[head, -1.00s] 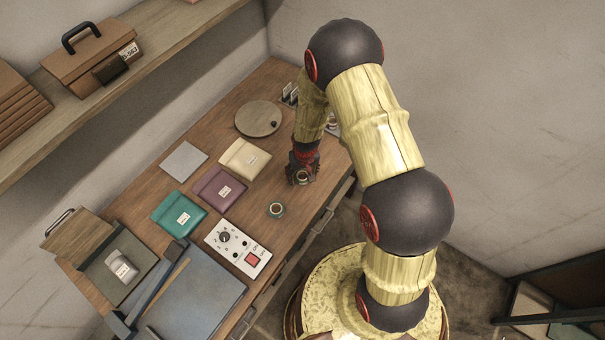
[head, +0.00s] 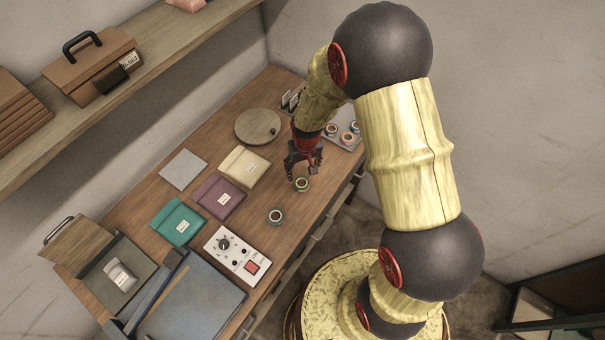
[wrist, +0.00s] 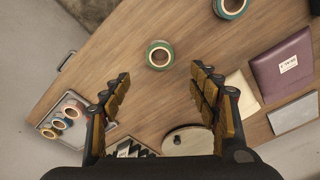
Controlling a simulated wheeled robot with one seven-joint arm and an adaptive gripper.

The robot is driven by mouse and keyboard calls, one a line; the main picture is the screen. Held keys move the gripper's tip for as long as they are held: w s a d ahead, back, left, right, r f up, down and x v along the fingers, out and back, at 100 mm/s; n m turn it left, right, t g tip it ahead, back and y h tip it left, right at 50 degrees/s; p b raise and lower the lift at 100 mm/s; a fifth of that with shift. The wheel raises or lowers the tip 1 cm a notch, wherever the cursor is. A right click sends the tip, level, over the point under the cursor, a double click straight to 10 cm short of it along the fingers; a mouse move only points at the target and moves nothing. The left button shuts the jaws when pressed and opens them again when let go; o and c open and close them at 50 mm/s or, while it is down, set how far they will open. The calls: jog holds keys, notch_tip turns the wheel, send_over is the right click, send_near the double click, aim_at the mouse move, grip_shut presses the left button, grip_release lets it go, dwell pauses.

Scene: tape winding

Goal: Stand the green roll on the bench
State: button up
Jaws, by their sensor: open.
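Two greenish rolls rest on the wooden bench (head: 145,215), each with its hole facing up. One roll (head: 302,185) is just below my gripper (head: 303,170); in the wrist view this roll (wrist: 160,55), green-sided with a pale, orange-edged face, lies between and beyond the fingertips. The other roll (head: 275,216), darker green, is nearer the control box; it is cut by the top edge of the wrist view (wrist: 231,8). My gripper is open and empty, above the bench and apart from both rolls.
A tray (head: 353,145) with several rolls stands at the bench's right end. A round wooden disc (head: 257,125), a cream pouch (head: 244,166), a purple pouch (head: 219,196), a teal pouch (head: 178,222) and a control box (head: 236,256) surround the rolls. A shelf (head: 190,50) overhangs the back.

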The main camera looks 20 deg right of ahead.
jog(key=s+r+t, duration=0.1)
jog(key=s+r, duration=0.1)
jog(key=r, duration=0.9)
jog(key=s+r+t, duration=0.1)
jog(key=s+r, duration=0.1)
jog(key=r, duration=0.8)
jog(key=s+r+t, duration=0.2)
jog(key=s+r, duration=1.3)
jog(key=s, duration=0.1)
jog(key=shift+s, duration=0.4)
